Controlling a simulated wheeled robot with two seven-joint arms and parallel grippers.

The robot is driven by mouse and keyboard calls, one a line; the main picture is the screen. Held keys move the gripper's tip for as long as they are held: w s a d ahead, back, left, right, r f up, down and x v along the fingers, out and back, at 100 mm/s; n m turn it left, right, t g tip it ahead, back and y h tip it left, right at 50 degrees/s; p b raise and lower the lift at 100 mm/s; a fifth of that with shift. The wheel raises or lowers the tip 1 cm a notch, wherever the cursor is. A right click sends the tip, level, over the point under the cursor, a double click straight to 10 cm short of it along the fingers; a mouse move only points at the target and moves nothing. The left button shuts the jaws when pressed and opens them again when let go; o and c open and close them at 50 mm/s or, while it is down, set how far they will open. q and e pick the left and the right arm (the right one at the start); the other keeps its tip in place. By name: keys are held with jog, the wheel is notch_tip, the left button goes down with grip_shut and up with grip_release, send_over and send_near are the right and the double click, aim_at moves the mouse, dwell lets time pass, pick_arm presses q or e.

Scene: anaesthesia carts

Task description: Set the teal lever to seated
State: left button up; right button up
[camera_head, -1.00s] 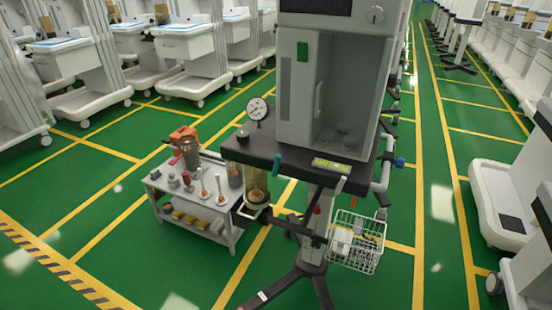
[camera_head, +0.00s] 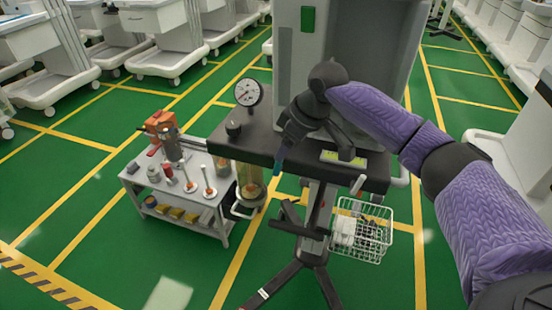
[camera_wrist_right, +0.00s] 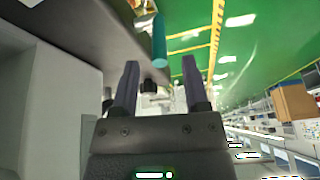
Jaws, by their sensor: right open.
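The teal lever (camera_wrist_right: 159,42) shows in the right wrist view as a short teal rod beside the edge of the dark shelf. Its end appears just beyond and between the two fingertips. My right gripper (camera_wrist_right: 160,64) is open, with nothing between its fingers. In the head view my right gripper (camera_head: 281,155) points down at the front edge of the dark shelf (camera_head: 262,148) of the anaesthesia machine. A small blue-teal piece shows at its tip there; I cannot tell whether it touches the lever. The lever's mount is hidden. My left gripper is not in view.
A round gauge (camera_head: 247,92) and a clear canister (camera_head: 250,185) are at the machine's left side. A white wire basket (camera_head: 361,230) hangs below right. A small grey table (camera_head: 180,215) with several items stands left. Green floor is open in front.

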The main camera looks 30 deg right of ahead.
aim_at(280, 171)
jog(key=b+x, duration=0.1)
jog(key=x, duration=0.3)
jog(key=shift+f, duration=0.1)
grip_shut()
dwell(0.4)
dwell(0.4)
dwell(0.5)
